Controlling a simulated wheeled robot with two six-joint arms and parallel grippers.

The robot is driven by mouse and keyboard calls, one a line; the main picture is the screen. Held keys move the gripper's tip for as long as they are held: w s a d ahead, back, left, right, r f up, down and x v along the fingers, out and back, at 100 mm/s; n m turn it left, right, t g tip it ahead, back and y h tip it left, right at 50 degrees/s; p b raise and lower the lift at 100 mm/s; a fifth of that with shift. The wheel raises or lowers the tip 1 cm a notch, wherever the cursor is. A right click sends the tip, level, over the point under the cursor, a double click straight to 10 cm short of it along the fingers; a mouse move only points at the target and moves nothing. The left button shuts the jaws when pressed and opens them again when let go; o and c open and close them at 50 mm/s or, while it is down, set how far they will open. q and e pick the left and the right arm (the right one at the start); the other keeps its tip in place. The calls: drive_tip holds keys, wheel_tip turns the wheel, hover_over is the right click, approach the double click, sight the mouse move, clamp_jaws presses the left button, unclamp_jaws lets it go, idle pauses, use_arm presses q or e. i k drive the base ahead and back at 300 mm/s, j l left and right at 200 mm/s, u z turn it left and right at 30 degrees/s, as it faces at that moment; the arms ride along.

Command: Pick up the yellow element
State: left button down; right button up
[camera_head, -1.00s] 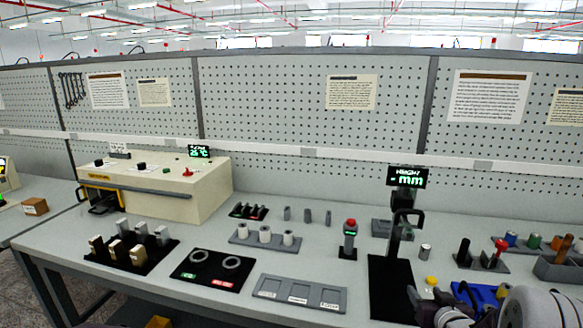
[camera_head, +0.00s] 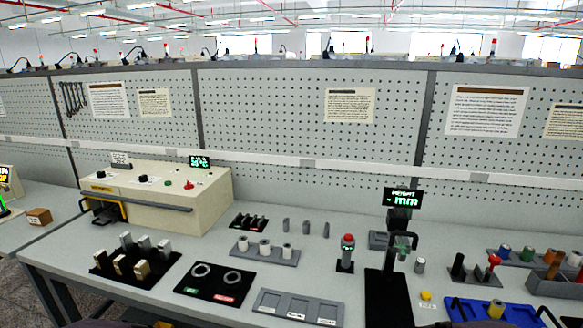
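A yellow cylinder (camera_head: 496,309) stands upright on the blue tray (camera_head: 462,314) at the lower right of the head view. A small round yellow piece (camera_head: 426,295) sits on the table just left of the tray, beside the black base of the height gauge. Which of the two the task calls the yellow element, I cannot tell.
The height gauge (camera_head: 388,295) with its display stands left of the tray. Coloured spools (camera_head: 529,254) and a brown holder (camera_head: 556,284) are behind and right. Label tray (camera_head: 299,306), white cylinders (camera_head: 264,247) and a cream machine (camera_head: 205,205) are further left.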

sight(496, 309)
drive_tip(key=z, duration=1.65)
drive_tip(key=i, duration=0.6)
